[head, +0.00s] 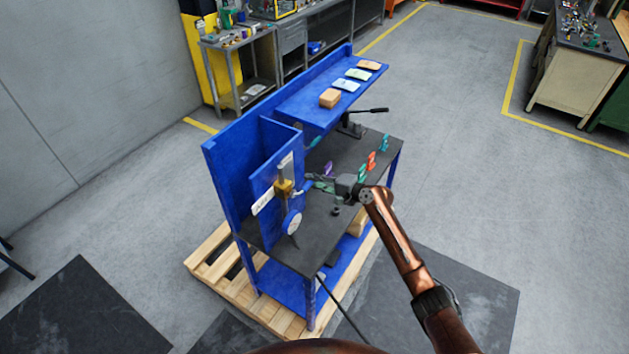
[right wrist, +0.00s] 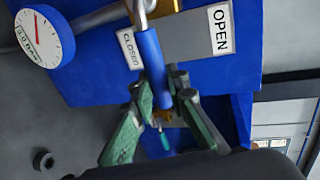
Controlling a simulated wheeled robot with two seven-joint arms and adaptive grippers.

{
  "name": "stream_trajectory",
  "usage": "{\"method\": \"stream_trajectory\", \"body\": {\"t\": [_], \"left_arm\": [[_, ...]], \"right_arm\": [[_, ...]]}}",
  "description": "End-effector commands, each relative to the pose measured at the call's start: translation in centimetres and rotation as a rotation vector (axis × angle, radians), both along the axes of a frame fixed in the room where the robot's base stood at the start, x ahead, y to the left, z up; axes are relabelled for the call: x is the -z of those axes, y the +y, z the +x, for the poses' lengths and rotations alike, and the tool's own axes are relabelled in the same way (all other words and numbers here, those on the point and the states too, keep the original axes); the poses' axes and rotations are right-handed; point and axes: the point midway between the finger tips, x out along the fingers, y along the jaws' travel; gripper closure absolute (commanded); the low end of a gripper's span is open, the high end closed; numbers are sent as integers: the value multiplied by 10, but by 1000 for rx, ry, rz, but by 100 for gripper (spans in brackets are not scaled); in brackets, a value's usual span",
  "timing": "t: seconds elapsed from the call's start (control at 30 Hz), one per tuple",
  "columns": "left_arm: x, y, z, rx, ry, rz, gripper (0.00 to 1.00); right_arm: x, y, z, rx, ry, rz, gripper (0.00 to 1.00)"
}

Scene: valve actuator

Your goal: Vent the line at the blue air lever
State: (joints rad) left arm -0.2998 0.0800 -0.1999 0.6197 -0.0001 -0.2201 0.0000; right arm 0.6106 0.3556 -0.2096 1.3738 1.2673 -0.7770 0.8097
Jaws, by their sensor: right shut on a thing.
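The blue air lever (right wrist: 151,62) runs down between the fingers of my right gripper (right wrist: 168,100), which is shut on it. In the head view, the right gripper (head: 322,186) reaches the lever (head: 306,186) from the right, beside the brass valve (head: 284,189) on the blue panel. In the right wrist view, a CLOSED label (right wrist: 128,50) lies just left of the lever and an OPEN label (right wrist: 221,29) lies farther right. A white round gauge (right wrist: 45,38) with a red needle is at upper left; its reading is unclear. My left gripper is not in view.
The dark bench top (head: 318,226) carries several small coloured parts (head: 370,161) and a black-handled tool (head: 352,127). A blue shelf (head: 300,105) above holds a brown box (head: 330,98) and cards. A wooden pallet (head: 215,262) lies under the bench.

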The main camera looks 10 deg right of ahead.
Motion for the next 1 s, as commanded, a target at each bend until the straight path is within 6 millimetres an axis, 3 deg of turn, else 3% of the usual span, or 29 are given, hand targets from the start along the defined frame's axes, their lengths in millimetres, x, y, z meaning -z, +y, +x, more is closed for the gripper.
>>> {"method": "stream_trajectory", "body": {"t": [0.33,0.37,0.6,1.0], "left_arm": [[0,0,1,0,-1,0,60],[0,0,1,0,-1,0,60],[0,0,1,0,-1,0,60],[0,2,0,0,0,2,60]], "right_arm": [[3,3,-2,-4,11,6,100],[3,3,-2,-4,12,7,84],[2,1,-1,-2,9,5,68],[0,-7,-6,1,7,3,68]]}}
